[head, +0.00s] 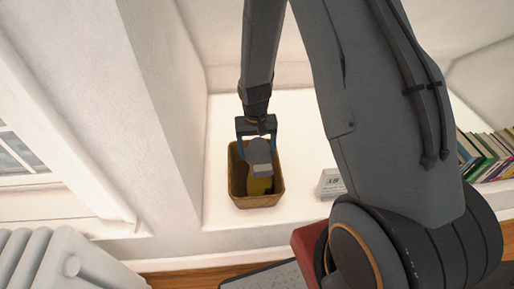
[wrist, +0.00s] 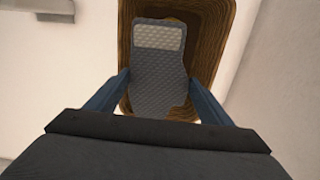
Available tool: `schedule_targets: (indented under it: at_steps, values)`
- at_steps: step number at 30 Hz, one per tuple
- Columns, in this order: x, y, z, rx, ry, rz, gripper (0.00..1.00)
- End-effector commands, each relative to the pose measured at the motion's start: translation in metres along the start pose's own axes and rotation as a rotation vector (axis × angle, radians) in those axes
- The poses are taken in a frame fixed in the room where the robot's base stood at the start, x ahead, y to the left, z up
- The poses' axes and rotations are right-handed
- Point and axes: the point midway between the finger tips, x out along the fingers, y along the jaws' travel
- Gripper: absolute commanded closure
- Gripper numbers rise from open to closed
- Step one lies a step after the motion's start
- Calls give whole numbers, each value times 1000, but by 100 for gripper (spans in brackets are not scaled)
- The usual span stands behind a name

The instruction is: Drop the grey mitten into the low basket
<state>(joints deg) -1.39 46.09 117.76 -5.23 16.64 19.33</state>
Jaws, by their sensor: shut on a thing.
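The grey mitten (wrist: 158,80) is quilted with a paler band at one end, and it sits between my gripper's fingers (wrist: 157,92) in the wrist view. In the head view my gripper (head: 257,134) is shut on the mitten (head: 259,152), over the opening of the low basket. The low basket (head: 262,202) is brown and open-topped; its rim (wrist: 228,28) shows around the mitten in the wrist view. I cannot tell how far the mitten is above the basket's floor. A yellowish patch (head: 259,187) shows inside the basket; the mitten hides part of the interior.
The basket stands on a white ledge (head: 218,208) beside a pale wall. A radiator (head: 45,262) is at the lower left, below a window (head: 18,155).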

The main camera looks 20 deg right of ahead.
Motion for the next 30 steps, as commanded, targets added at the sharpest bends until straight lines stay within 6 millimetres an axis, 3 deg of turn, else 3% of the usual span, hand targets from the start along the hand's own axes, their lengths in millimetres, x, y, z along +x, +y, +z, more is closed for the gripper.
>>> schedule_targets:
  at_steps: [7,18,19,22,30]
  values:
    - [31,0,-1,2,0,0,48]
    - [36,1,-1,4,1,0,48]
    - [36,1,-1,4,1,0,23]
    - [36,1,-1,3,1,0,6]
    - [35,0,-1,3,1,0,4]
